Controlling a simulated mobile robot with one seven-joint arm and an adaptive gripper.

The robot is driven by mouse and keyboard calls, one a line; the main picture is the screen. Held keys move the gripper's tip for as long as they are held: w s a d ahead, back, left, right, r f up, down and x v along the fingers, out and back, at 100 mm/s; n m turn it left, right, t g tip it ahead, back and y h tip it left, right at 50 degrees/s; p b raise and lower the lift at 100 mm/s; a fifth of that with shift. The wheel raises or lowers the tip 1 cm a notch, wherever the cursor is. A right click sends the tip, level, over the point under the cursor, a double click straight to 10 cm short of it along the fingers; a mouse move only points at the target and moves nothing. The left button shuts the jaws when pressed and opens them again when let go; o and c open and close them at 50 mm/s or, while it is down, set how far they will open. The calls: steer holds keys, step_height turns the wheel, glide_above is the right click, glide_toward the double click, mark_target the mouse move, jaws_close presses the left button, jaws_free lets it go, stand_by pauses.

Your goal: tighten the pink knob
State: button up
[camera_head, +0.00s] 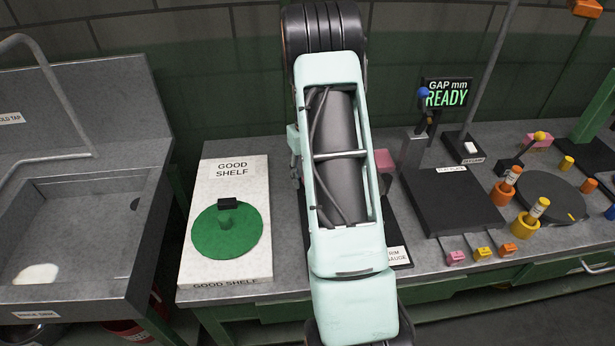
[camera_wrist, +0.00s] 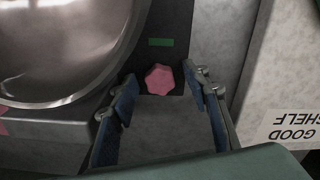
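The pink knob (camera_wrist: 159,79) is a lobed star-shaped knob on a dark plate in the wrist view. My gripper (camera_wrist: 158,76) is open, with one blue-padded finger on each side of the knob. Gaps show between the knob and both fingers, so they look apart from it; I cannot tell how their height compares with the knob. In the head view my arm hides the knob and my gripper.
A large shiny round metal vessel (camera_wrist: 60,45) stands close left of the knob in the wrist view. The white GOOD SHELF board (camera_head: 257,179) holds a green lid-like disc (camera_head: 246,240). A display (camera_head: 446,94) reads "GAP mm READY". Several coloured blocks and jars stand right.

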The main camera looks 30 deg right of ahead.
steer(key=shift+r+p, duration=1.4)
steer(key=shift+r, duration=1.15)
step_height(320, 180, up, 12)
